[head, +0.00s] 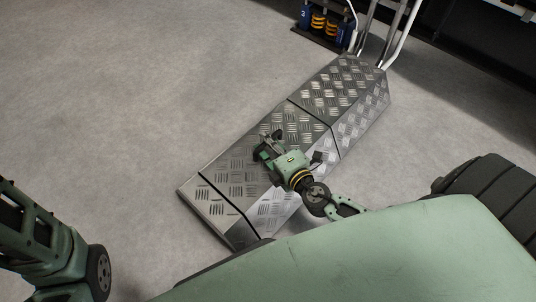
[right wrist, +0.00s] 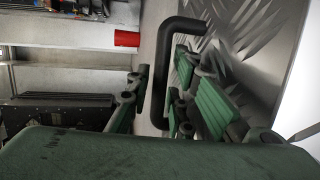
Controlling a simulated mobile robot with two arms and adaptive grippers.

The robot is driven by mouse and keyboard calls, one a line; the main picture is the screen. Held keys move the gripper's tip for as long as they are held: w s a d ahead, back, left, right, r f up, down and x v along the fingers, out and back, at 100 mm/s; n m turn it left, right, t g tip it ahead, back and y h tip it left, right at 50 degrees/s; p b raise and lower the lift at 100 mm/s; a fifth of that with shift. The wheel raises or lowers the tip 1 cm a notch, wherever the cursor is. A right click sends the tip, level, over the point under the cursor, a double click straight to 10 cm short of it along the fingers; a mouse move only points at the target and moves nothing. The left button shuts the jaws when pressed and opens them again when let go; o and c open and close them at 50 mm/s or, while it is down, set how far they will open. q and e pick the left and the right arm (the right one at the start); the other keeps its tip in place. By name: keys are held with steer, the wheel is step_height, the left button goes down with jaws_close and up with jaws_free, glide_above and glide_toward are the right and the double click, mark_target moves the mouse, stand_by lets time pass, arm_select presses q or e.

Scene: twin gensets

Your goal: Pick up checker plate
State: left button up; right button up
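The checker plate (head: 235,165) is a silvery metal cover with a raised tread pattern and dark seams, lying along the floor in the head view. My right gripper (head: 268,145) is over its middle section, fingers apart. In the right wrist view, a black bent handle (right wrist: 188,27) stands out from the tread-patterned plate (right wrist: 255,35). The handle runs down between the green-padded fingers of my right gripper (right wrist: 163,100). A gap shows on the left of the handle; contact on the right cannot be told. My left arm shows at lower left, its gripper out of view.
Grey floor (head: 110,90) is clear on the left.

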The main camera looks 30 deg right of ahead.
steer(key=shift+w, duration=0.25)
steer(key=shift+c, duration=0.6)
jaws_close()
steer(key=shift+w+r, duration=0.1)
steer(key=shift+r, duration=0.05)
